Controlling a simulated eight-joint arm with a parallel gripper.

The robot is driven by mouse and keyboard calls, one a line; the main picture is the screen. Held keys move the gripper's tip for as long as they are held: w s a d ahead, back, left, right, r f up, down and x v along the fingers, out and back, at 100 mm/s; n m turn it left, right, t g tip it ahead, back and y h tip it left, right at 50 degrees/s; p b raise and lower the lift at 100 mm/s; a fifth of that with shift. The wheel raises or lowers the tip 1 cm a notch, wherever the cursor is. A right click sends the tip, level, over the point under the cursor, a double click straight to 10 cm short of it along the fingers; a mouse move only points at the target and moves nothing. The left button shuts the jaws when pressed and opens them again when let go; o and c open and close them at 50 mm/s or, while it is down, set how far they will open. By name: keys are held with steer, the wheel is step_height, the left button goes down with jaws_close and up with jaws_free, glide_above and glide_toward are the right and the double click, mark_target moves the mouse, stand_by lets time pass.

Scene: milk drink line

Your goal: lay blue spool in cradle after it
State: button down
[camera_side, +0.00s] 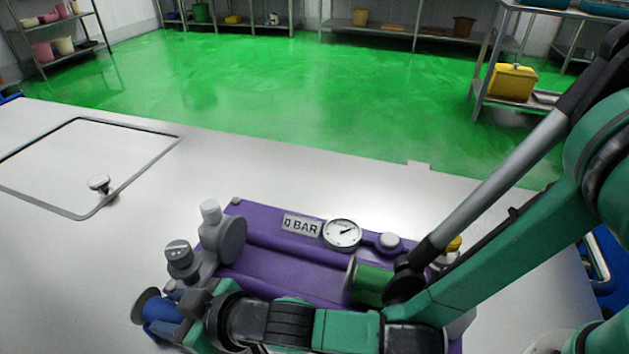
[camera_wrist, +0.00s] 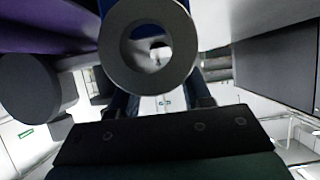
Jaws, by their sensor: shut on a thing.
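In the wrist view the spool's grey ring-shaped flange (camera_wrist: 187,60) faces the camera between the fingers of my gripper (camera_wrist: 165,103). A green spool (camera_side: 372,285) lies at the right part of the purple unit, partly hidden by my arm. The purple unit has a long recess along it; my arm covers its front, and I cannot make out a separate empty cradle.
Grey valve knobs (camera_side: 180,258) and a round grey end piece (camera_side: 231,240) stand at the unit's left end. A dial gauge (camera_side: 342,233) and a "0 BAR" plate (camera_side: 301,225) sit along its back. The pale worktop (camera_side: 90,275) is clear left of it, up to a hatch with a knob (camera_side: 99,184).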

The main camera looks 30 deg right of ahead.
steer(key=shift+c, duration=2)
jaws_free()
steer(key=shift+f, duration=0.15)
